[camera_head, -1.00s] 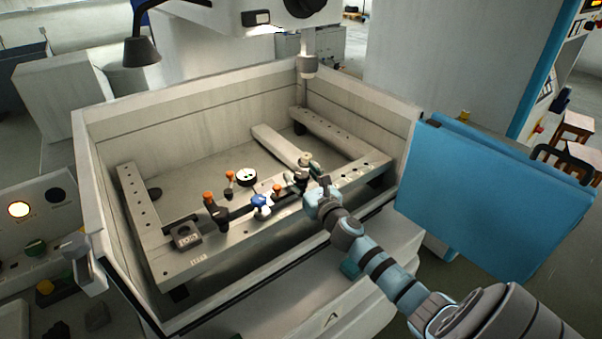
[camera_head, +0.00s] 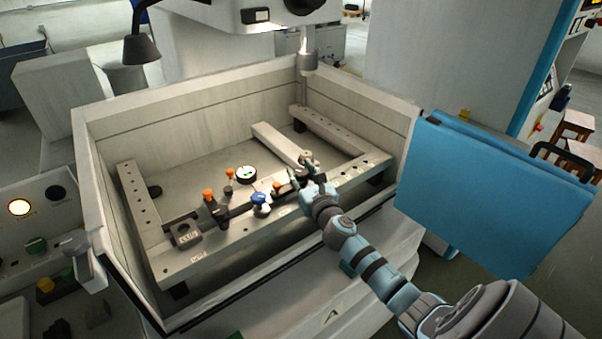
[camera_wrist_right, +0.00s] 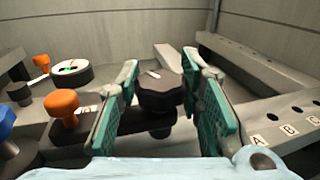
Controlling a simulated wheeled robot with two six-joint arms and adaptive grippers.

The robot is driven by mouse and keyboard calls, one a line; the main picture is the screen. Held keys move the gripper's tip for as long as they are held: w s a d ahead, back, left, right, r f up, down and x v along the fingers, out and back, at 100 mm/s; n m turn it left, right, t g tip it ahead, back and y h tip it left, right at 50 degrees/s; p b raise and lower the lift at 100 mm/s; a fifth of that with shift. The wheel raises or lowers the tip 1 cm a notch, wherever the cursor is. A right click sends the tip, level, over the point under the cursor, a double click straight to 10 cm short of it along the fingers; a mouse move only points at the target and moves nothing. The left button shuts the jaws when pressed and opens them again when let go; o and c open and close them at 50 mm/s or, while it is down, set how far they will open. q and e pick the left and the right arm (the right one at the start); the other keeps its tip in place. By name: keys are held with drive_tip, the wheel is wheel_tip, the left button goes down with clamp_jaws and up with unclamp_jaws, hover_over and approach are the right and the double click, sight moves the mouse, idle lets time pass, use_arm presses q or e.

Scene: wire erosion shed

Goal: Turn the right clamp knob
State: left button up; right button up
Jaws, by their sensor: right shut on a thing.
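The right clamp knob is a black, lobed knob (camera_wrist_right: 160,95) with a short white mark on top, in the middle of the right wrist view. My right gripper (camera_wrist_right: 164,88) is shut on it, one green finger pad on each side. In the head view, my right gripper (camera_head: 308,168) reaches over the front rail of the frame and hides most of the knob. My left gripper is not in view.
An orange-topped knob (camera_wrist_right: 62,104) and a blue knob (camera_head: 261,198) stand left of the gripper. A round white-rimmed gauge (camera_head: 246,174) is behind them. Tank walls (camera_head: 200,112) enclose the frame; a blue door (camera_head: 490,195) hangs at right.

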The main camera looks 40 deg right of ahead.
sight(301, 171)
drive_tip(key=shift+m+g+h+b, duration=0.3)
drive_tip(key=shift+m+g+h, duration=0.8)
drive_tip(key=shift+m+h, duration=0.6)
drive_tip(key=shift+m+g+h+b, duration=0.3)
drive_tip(key=shift+m+g+h, duration=0.85)
drive_tip(key=shift+h, duration=0.95)
drive_tip(key=o, duration=1.2)
wheel_tip(301, 171, up, 10)
drive_tip(key=shift+o, duration=0.4)
drive_tip(key=shift+r, duration=0.1)
